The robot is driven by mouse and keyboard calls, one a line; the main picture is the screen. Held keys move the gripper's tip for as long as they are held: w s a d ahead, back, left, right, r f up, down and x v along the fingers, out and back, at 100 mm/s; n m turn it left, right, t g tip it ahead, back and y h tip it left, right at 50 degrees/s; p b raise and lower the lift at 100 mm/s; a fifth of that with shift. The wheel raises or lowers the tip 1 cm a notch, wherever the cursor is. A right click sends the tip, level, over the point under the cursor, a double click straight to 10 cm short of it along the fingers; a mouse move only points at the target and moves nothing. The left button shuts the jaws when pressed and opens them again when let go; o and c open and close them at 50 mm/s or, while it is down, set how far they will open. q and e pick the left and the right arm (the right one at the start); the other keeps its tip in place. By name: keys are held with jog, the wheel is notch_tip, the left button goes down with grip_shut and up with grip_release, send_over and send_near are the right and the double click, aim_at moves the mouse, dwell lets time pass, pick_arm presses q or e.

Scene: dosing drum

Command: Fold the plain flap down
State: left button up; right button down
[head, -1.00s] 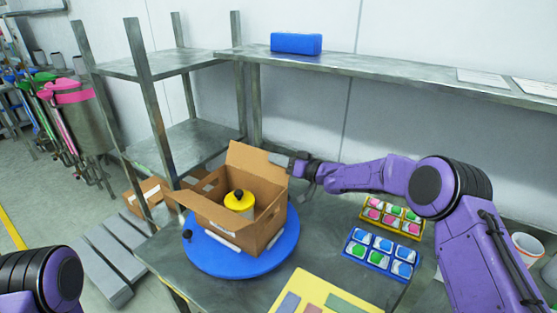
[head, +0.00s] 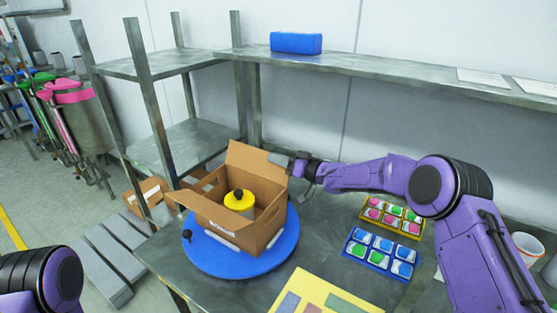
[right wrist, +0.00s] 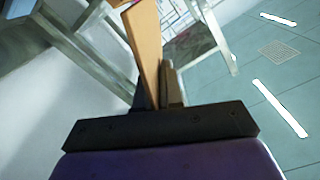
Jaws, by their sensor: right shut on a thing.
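An open cardboard box (head: 215,212) stands on a round blue turntable (head: 205,257). A plain brown flap (head: 257,172) stands up from the box's far side, with no label showing on it. My right gripper (head: 284,161) is at this flap's right edge, shut on it. In the right wrist view the flap (right wrist: 146,45) rises edge-on between the fingers of the right gripper (right wrist: 160,92). A container with a yellow lid and dark knob (head: 239,199) stands inside the box. My left gripper is out of view; only part of its arm shows at the lower left.
A blue tray (head: 378,256) and a yellow tray (head: 392,218) of coloured items lie right of the turntable. A yellow board (head: 318,296) lies in front. A metal shelf rack (head: 180,140) stands behind left, and a long shelf (head: 400,72) runs above the table's back.

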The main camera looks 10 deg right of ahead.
jog(key=shift+s+a+r+n+b, duration=0.1)
jog(key=shift+s+a+n+b, duration=0.4)
jog(key=shift+n+b, duration=0.6)
jog(key=shift+s+a+r+n+b, duration=0.1)
jog(key=shift+s+a+n+b, duration=0.4)
jog(key=shift+n+b, duration=0.55)
jog(key=shift+s+a+r+n+b, duration=0.1)
jog(key=shift+s+a+n+b, duration=0.55)
jog(key=shift+n, duration=0.7)
jog(key=shift+w+d, duration=0.1)
jog(key=shift+w, duration=0.05)
jog(key=c, duration=1.3)
grip_release()
jog(key=shift+c, duration=0.2)
jog(key=b+v, duration=0.3)
jog(key=v, duration=0.7)
jog(key=shift+d, duration=0.2)
jog(key=shift+r, duration=0.1)
